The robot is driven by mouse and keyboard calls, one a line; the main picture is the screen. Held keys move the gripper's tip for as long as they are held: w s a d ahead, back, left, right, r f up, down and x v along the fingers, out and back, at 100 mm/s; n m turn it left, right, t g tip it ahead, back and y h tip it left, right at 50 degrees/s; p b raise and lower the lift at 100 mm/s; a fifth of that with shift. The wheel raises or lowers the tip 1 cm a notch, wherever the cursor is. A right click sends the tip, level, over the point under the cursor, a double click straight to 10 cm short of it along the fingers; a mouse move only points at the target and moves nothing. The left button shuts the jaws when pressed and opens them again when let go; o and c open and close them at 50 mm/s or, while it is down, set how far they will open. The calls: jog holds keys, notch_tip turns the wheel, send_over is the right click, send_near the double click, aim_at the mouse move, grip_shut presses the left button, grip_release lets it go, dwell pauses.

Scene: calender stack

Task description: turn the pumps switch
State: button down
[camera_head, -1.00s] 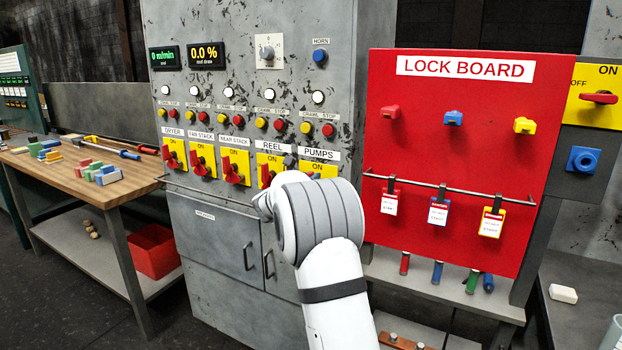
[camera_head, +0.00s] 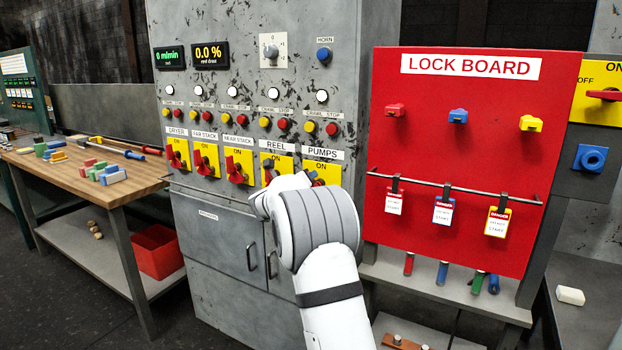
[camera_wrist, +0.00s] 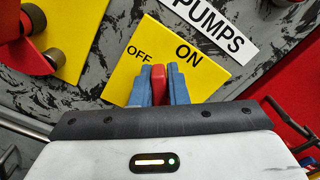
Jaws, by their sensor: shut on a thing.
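The pumps switch has a yellow plate (camera_wrist: 205,75) marked OFF and ON, under a white PUMPS label (camera_wrist: 222,28). Its red handle (camera_wrist: 158,84) sits between the two blue fingers of my gripper (camera_wrist: 158,80), which is shut on it. In the wrist view the handle lies between the OFF and ON words, below them. In the head view the plate (camera_head: 322,168) shows under the PUMPS label (camera_head: 322,154), and my arm hides most of the switch and my gripper.
The REEL switch plate (camera_head: 278,163) is just left, with its red handle (camera_wrist: 38,50) close by in the wrist view. The red lock board (camera_head: 450,200) stands to the right with hanging tags. Cabinet doors with handles (camera_head: 251,258) lie below. A wooden table (camera_head: 130,190) is at left.

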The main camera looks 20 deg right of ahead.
jog(key=shift+w+a+f+n+p, duration=0.15)
jog(key=shift+f+n+p, duration=0.3)
jog(key=shift+n, duration=1.25)
jog(key=shift+w+a+f+n+p, duration=0.2)
jog(key=shift+f+n+p, duration=0.2)
jog(key=shift+n, duration=1.3)
jog(key=shift+w+a+f+n+p, duration=0.15)
jog(key=shift+f+n+p, duration=0.3)
jog(key=shift+n, duration=1.25)
jog(key=c, duration=1.4)
grip_release()
jog(key=shift+d, duration=0.1)
jog(key=shift+c, duration=0.2)
jog(key=v, duration=0.7)
jog(key=shift+s+a+b, duration=0.25)
jog(key=shift+a+b, duration=0.1)
